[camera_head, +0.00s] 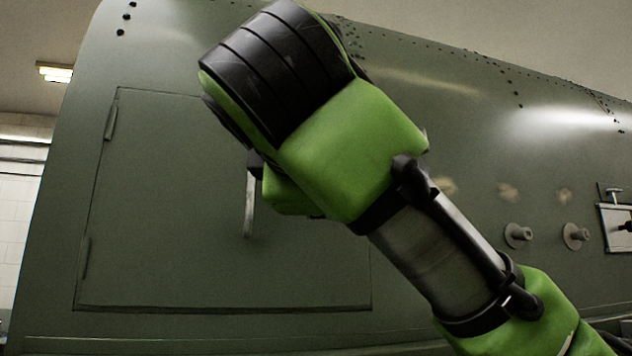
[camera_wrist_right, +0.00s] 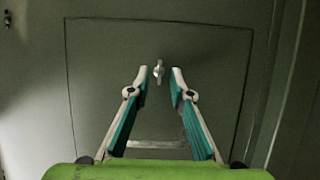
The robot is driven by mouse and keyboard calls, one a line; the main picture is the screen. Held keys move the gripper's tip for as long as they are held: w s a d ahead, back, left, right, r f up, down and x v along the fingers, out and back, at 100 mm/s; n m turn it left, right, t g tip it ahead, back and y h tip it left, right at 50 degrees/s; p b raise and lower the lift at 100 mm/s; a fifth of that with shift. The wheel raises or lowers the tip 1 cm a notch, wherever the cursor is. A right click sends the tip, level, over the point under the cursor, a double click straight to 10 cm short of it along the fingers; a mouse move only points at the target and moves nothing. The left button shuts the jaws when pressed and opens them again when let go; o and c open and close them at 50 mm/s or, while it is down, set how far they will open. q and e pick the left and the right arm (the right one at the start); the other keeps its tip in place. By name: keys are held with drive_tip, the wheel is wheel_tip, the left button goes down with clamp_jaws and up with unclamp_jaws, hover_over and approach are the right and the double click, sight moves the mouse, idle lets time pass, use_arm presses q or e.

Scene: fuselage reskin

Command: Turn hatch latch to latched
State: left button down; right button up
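The hatch (camera_head: 160,210) is a grey-green rectangular panel, closed in the curved fuselage side, with two hinges on its left edge. Its latch (camera_head: 249,205) is a slim pale handle hanging roughly vertical in the head view, its upper end partly covered by my right arm. In the right wrist view, the small bright latch (camera_wrist_right: 158,71) appears between the fingertips of my right gripper (camera_wrist_right: 159,77). The fingers are open, with a gap on each side of the latch. Whether the tips reach around it in depth I cannot tell. My left gripper is out of view.
My green right arm covers the hatch's upper right part. The fuselage skin (camera_head: 440,110) continues right, with two round knobs (camera_head: 517,235) (camera_head: 576,236) and a small panel with a handle (camera_head: 617,228) at the far right. A ceiling lamp (camera_head: 55,73) shows at left.

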drive_tip(key=s, duration=1.1)
drive_tip(key=shift+a, duration=0.45)
drive_tip(key=shift+w, duration=0.15)
